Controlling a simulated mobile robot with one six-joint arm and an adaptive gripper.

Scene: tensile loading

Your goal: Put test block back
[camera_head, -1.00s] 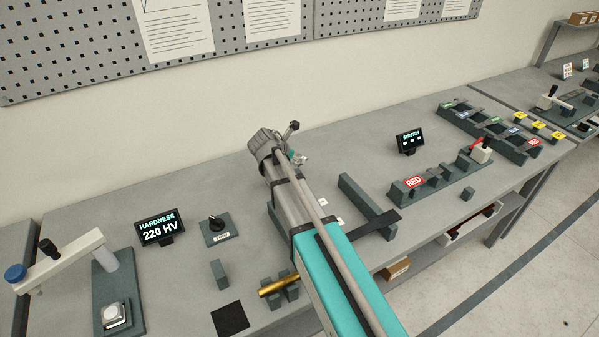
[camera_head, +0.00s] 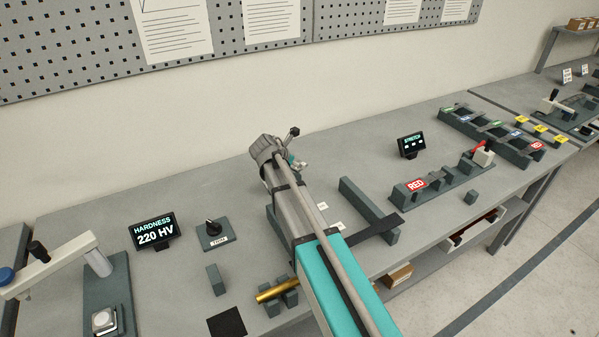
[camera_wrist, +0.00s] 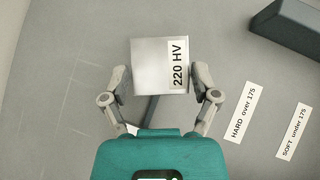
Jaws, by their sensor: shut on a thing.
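The test block, a square silver block marked "220 HV" (camera_wrist: 150,66), sits between the two fingertips of my gripper (camera_wrist: 161,78) in the wrist view. My gripper is shut on it, with one finger at each side, over the grey bench top. In the head view my arm hides the block and most of the gripper. The hardness tester (camera_head: 100,285) stands at the lower left with a light square piece (camera_head: 104,319) on its base. The hardness display (camera_head: 155,231) beside it reads 220 HV.
Labels "HARD over 175" (camera_wrist: 243,112) and "SOFT under 175" (camera_wrist: 293,131) lie right of the block. A brass rod (camera_head: 277,289) rests on supports, near a black square (camera_head: 227,322) and a small upright block (camera_head: 215,279). The stretch display (camera_head: 410,145) stands behind the RED-labelled fixture (camera_head: 440,180).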

